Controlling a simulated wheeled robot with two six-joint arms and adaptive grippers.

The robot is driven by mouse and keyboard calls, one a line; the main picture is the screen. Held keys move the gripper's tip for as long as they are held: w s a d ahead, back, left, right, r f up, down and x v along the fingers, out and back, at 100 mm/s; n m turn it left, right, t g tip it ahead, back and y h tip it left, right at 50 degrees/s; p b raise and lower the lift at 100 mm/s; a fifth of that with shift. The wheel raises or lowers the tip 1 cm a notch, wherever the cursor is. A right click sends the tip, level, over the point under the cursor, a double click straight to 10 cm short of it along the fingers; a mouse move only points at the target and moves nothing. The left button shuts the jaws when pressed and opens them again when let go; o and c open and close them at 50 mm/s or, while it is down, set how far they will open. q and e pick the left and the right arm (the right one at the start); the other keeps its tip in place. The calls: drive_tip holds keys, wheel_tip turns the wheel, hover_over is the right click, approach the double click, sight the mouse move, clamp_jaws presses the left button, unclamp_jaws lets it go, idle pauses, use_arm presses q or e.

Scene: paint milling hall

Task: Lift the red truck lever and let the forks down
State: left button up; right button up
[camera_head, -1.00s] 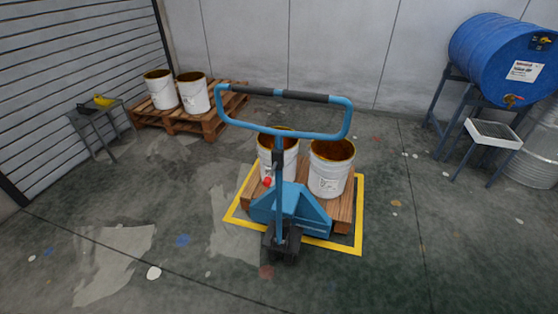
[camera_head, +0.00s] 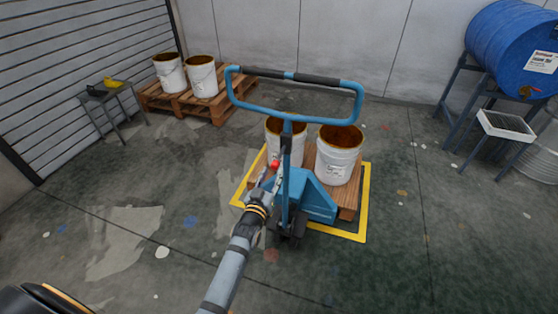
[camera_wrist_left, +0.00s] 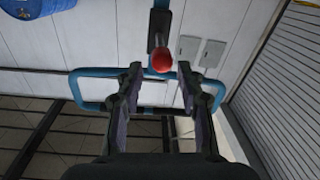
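The red lever knob (camera_head: 275,164) sits on the upright shaft of the blue pallet truck (camera_head: 318,203), below its loop handle (camera_head: 240,98). My left gripper (camera_head: 271,173) is beside the shaft, right at the knob in the head view. In the left wrist view its two fingers (camera_wrist_left: 160,72) are spread apart, with the round red knob (camera_wrist_left: 162,61) near the gap between their tips; contact cannot be told. The truck's forks are hidden under a wooden pallet (camera_head: 346,203) carrying white buckets (camera_head: 338,160). My right gripper is not in view.
The loaded pallet stands inside a yellow floor outline (camera_head: 364,200). Another pallet with two buckets (camera_head: 203,76) is at the back left, near a small grey table (camera_head: 100,98). A blue drum (camera_head: 510,45) on a stand is at right. The front floor is clear.

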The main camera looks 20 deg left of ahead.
sight(279, 156)
use_arm(q)
drive_tip(key=w+b, duration=0.3)
drive_tip(key=w, duration=0.6)
drive_tip(key=shift+w, duration=0.15)
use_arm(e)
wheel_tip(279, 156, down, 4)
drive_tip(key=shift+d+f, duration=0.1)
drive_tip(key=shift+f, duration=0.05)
use_arm(q)
drive_tip(key=shift+c, duration=0.2)
drive_tip(key=shift+a+f, duration=0.1)
drive_tip(key=shift+f, duration=0.05)
clamp_jaws()
